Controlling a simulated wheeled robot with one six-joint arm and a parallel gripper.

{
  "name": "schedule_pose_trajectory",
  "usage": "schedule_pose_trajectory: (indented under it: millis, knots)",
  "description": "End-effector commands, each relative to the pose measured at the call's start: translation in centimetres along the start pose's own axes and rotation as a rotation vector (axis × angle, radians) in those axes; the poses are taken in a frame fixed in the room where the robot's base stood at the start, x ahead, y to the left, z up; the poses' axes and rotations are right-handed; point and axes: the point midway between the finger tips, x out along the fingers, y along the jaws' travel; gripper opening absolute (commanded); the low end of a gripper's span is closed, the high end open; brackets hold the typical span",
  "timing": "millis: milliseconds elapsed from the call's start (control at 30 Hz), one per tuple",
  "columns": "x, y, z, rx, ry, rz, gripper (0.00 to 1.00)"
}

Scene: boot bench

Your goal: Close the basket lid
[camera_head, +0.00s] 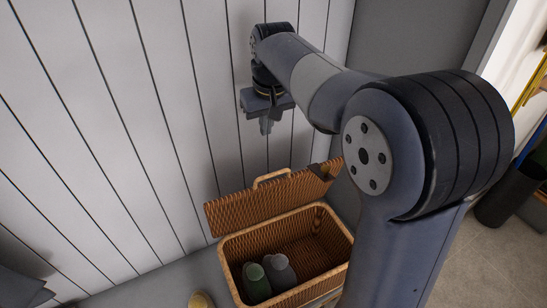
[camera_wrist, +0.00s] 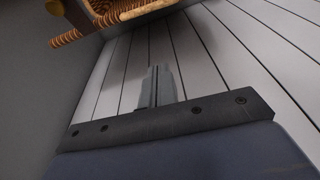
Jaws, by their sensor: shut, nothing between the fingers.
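The wicker basket (camera_head: 232,270) stands on a grey surface against the white plank wall in the head view. Its lid (camera_head: 262,204) is raised at the back, tilted toward the wall, with a small handle (camera_head: 271,178) on its upper edge. Grey-green items (camera_head: 257,281) lie inside the basket. My gripper (camera_head: 266,128) is above the lid, apart from it, pointing down, shut and empty. In the wrist view the closed fingers (camera_wrist: 157,86) show against the planks, and part of the wicker lid (camera_wrist: 118,12) shows at the top edge.
The white plank wall (camera_head: 100,120) is close behind the basket. A grey panel (camera_head: 400,45) borders the right. A tan rounded object (camera_head: 201,300) sits at the front edge, left of the basket. A dark bin (camera_head: 505,203) stands at the far right on the floor.

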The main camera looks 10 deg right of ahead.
Motion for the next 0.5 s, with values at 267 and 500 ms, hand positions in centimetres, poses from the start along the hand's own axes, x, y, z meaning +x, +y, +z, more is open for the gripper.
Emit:
schedule_pose_trajectory:
  millis: [267,500]
  knots:
    - [5.7,0.0,0.1,0.0,-0.006,-0.001,0.0]
    - [9.0,0.0,1.3,0.001,-0.001,0.0,0.0]
